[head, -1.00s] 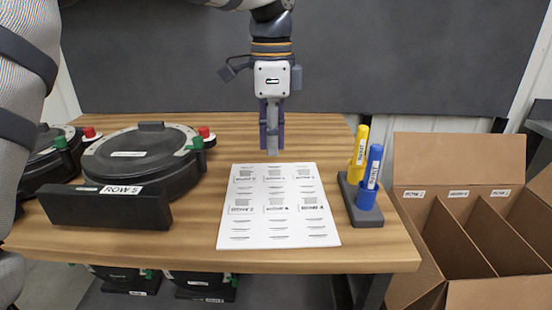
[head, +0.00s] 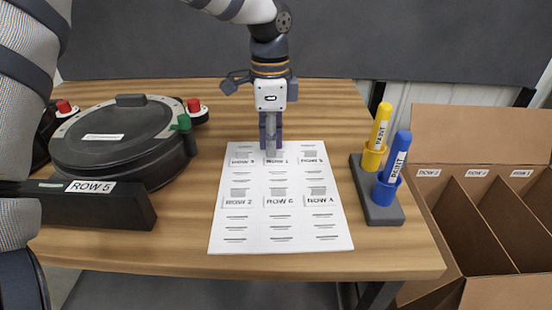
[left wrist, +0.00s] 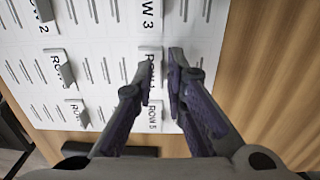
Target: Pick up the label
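A white label sheet (head: 279,240) lies flat on the wooden table, with printed ROW labels in rows and columns. My left gripper (head: 271,152) points down over the sheet's far middle part and hides some of a label there. In the left wrist view my left gripper (left wrist: 160,78) has its two dark fingers apart. A label with ROW print (left wrist: 152,82) shows between the fingertips, its number partly covered. Labels reading ROW 3 (left wrist: 150,20) and ROW 5 (left wrist: 153,114) lie near it. Whether the fingers touch the label, I cannot tell. My right gripper is out of view.
A stand (head: 381,208) with a yellow paint marker (head: 379,128) and a blue one (head: 397,160) is right of the sheet. A round black seed meter (head: 115,145) and a ROW 5 block (head: 100,204) are at left. A divided cardboard box (head: 481,130) is beyond the table's right edge.

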